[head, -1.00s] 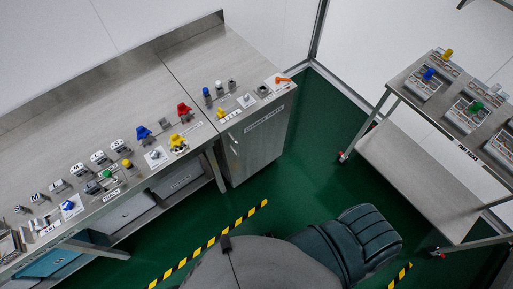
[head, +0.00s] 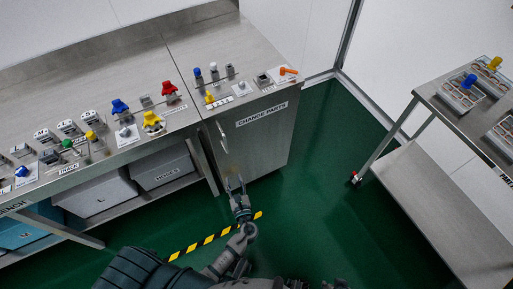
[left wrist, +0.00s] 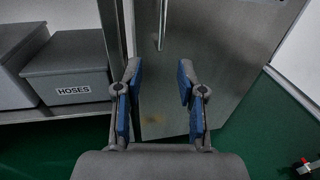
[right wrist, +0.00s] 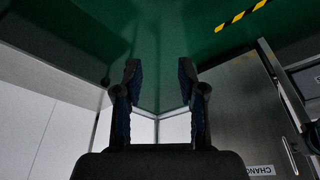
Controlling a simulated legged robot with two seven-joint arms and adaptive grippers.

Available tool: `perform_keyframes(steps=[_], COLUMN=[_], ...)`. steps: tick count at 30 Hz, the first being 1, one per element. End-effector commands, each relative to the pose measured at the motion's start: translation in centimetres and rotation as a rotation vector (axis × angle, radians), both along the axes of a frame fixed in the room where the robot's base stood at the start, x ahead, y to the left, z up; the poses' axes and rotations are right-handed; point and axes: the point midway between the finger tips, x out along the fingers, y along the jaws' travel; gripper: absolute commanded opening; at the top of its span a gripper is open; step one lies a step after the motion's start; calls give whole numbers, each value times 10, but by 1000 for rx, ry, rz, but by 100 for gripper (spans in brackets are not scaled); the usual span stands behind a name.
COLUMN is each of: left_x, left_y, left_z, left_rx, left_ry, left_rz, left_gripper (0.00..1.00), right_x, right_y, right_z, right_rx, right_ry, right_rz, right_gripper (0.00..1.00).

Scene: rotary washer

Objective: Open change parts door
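The change parts door (head: 247,139) is the grey metal front of the cabinet, with a "CHANGE PARTS" label near its top. My left gripper (head: 235,182) is open and empty, low in front of the door and below the handle. In the left wrist view its blue-padded fingers (left wrist: 158,85) are apart, with the handle ahead between them. My right gripper (right wrist: 159,75) is open and empty in the right wrist view, with floor beyond it.
A bench with several coloured parts on top adjoins the cabinet at left; a grey "HOSES" box (head: 162,169) sits under it. A cart (head: 436,205) stands at right. Yellow-black tape (head: 214,238) marks the floor.

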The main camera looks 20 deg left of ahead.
Motion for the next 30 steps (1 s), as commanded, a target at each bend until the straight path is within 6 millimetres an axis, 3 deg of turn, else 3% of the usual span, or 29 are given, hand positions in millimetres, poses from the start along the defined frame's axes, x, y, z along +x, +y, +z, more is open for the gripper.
perform_keyframes(steps=[8,21,30], left_x=[22,103,134], left_y=[14,75,101], left_z=[12,11,11], left_rx=[47,46,44], left_ry=[-13,-11,-10], left_rz=[9,8,6], left_gripper=[39,39,39], right_x=[5,45,66], right_y=[-1,10,18], right_z=[5,7,14], right_rx=[12,59,85], right_ry=[-34,-225,-340], right_rz=[3,13,19], right_gripper=[40,40,40])
